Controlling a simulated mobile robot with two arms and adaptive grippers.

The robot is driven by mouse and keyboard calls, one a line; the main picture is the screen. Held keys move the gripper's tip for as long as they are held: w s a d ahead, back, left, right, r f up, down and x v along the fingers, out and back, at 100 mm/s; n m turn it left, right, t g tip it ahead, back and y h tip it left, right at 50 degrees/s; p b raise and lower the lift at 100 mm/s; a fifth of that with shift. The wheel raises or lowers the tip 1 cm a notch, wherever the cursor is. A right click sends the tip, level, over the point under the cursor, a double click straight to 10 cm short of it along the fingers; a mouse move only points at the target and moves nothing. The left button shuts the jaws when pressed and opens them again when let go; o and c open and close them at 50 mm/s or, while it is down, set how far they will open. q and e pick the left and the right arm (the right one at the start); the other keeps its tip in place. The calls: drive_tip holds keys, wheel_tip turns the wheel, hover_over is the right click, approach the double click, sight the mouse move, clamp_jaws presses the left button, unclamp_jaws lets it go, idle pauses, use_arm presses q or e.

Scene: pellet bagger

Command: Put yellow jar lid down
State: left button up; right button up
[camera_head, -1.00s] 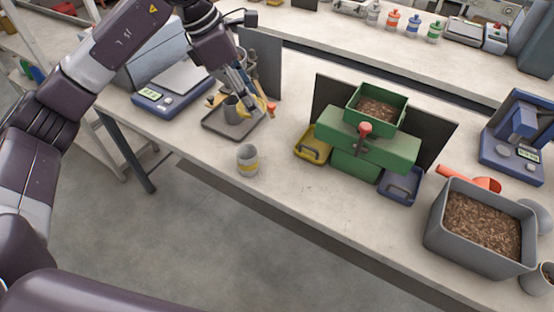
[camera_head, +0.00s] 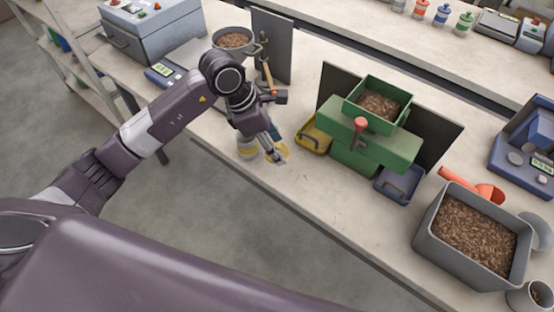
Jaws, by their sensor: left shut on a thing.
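The yellow jar lid (camera_head: 283,150) is at the fingertips of my left gripper (camera_head: 276,155), which is shut on it. The lid is close to the bench top near the front edge, partly hidden by the fingers; I cannot tell whether it touches the bench. My right gripper is not in view.
To the right stands a green press (camera_head: 372,142) with a yellow tray (camera_head: 314,138) and a blue tray (camera_head: 398,186). A grey bin of pellets (camera_head: 425,226) is at the far right. The bench (camera_head: 325,195) is clear in front of the press.

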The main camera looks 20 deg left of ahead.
use_arm(q)
hover_over(282, 171)
drive_tip(key=a, duration=0.1)
drive_tip(key=f, duration=0.4)
drive_tip(key=shift+s+a+f+p, duration=0.2)
drive_tip(key=shift+s+p, duration=0.05)
drive_tip(key=shift+p, duration=0.1)
wheel_tip(282, 171, down, 3)
drive_tip(key=shift+f+p, duration=0.1)
drive_tip(key=shift+p, duration=0.4)
drive_tip(key=shift+f, duration=0.35)
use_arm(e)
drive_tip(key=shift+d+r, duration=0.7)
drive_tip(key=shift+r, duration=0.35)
use_arm(q)
drive_tip(key=shift+f, duration=0.1)
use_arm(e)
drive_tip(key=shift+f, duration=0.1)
use_arm(q)
drive_tip(key=shift+f+b, duration=0.15)
drive_tip(key=shift+b, duration=0.15)
drive_tip(key=o, duration=0.6)
drive_tip(key=shift+c, duration=0.2)
drive_tip(key=shift+o, duration=1.3)
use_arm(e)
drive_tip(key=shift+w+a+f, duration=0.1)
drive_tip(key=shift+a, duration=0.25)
